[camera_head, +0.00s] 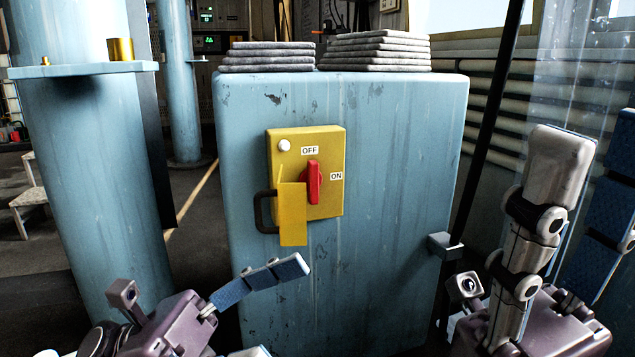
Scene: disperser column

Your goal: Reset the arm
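A yellow switch box (333,150) is fixed to the front of a worn blue cabinet (400,200). Its red knob (313,182) is upright, below the OFF label and left of the ON label. A yellow plate (292,215) and a dark handle (262,212) are at the box's lower left. My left gripper (275,310) is low in front of the cabinet, below the box, with its fingers apart and empty. My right gripper (585,190) is at the far right, pointing up, with its fingers apart and nothing visible between them. It is clear of the switch box.
Folded grey cloths lie in two stacks, left (267,57) and right (375,52), on the cabinet. A thick blue column (95,190) stands at left. A dark pole (495,110) and a clear panel (575,75) are at right. A small grey bracket (443,246) juts from the cabinet's right edge.

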